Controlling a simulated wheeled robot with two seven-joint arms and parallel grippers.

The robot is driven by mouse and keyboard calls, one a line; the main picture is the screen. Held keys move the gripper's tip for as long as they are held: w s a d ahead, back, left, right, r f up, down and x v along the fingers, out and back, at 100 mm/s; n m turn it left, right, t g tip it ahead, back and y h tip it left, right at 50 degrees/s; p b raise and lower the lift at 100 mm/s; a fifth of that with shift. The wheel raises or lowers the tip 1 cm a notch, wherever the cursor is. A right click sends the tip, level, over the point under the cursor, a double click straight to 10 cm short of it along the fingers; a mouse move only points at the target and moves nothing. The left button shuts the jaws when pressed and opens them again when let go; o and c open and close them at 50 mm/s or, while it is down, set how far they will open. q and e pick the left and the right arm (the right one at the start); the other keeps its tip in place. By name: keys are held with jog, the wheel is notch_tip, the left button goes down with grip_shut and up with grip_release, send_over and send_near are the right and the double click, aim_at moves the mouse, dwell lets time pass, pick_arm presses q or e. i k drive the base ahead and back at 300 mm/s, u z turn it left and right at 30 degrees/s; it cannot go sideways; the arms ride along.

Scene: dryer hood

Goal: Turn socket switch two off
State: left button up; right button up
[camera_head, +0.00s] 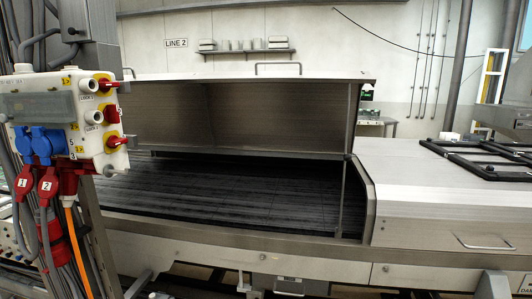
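A white socket box (62,118) is mounted at the left edge. Its right side carries three red rotary switches on yellow plates: an upper one (107,84), a middle one (112,114) and a lower one (116,141). The upper and lower handles look roughly level, while the middle one looks more upright. I cannot read for sure which switch is number two. Two red plugs tagged 1 (24,184) and 2 (47,185) hang below the box, under two blue plugs (42,142). Neither of my grippers is in view.
Cables (72,245) and a metal post run below the box. Right of it stands a long steel dryer with its hood (250,115) over a dark conveyor belt (230,190). Black frames (480,158) lie on the right housing. Space directly before the switches looks clear.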

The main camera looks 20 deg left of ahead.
aim_at(111, 114)
jog(key=u, duration=1.45)
jog(key=i, duration=0.3)
jog(key=u, duration=0.55)
